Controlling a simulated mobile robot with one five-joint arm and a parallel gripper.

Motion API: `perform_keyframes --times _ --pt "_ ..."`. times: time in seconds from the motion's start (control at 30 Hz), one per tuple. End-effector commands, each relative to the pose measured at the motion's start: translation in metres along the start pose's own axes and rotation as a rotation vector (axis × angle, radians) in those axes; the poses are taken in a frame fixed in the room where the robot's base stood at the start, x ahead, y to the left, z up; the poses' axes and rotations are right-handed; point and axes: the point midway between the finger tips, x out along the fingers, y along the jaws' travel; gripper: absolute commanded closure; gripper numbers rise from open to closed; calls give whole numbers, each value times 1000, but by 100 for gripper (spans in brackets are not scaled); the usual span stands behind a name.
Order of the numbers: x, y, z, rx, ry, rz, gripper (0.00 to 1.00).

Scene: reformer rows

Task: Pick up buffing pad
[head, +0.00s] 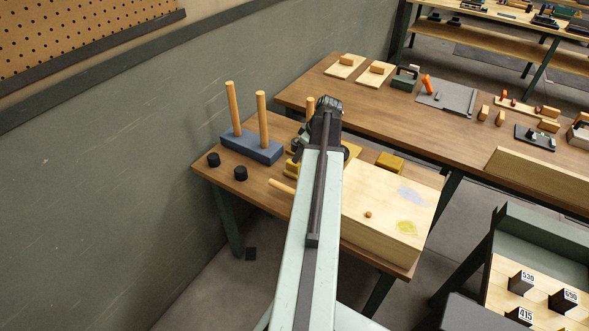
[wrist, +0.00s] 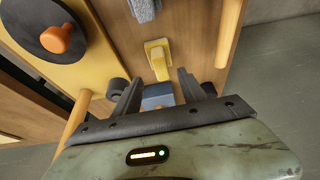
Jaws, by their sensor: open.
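My gripper (wrist: 158,82) is open and empty in the wrist view, its two dark fingers spread apart. Just beyond the fingertips, between their lines, a small yellow piece with a paler, cream-coloured end (wrist: 157,55) lies on the brown bench top; it may be the buffing pad, but I cannot tell for sure. It looks apart from both fingers. A black disc with an orange knob (wrist: 58,40) sits on a yellow board at upper left. A grey, rough-textured piece (wrist: 145,9) is cut off at the top edge. In the head view my arm hides much of this spot, and the fingertips are not clear.
A blue block with upright wooden pegs (head: 252,149) stands close to my gripper, with two small black cylinders (head: 240,174) beside it. A yellow block (head: 390,162) and a pale wooden box (head: 395,228) lie to the right. The wall (head: 120,170) is at left.

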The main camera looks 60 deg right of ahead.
Motion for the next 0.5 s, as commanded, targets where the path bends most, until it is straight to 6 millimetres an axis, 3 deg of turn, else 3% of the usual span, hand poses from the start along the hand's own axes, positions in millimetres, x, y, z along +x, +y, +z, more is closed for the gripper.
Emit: perform_keyframes --times 0.17,0.37,0.5 --pt "26 0 2 0 -1 0 51" --pt "31 0 0 0 -1 0 51" --pt "55 0 -1 0 -1 0 51"
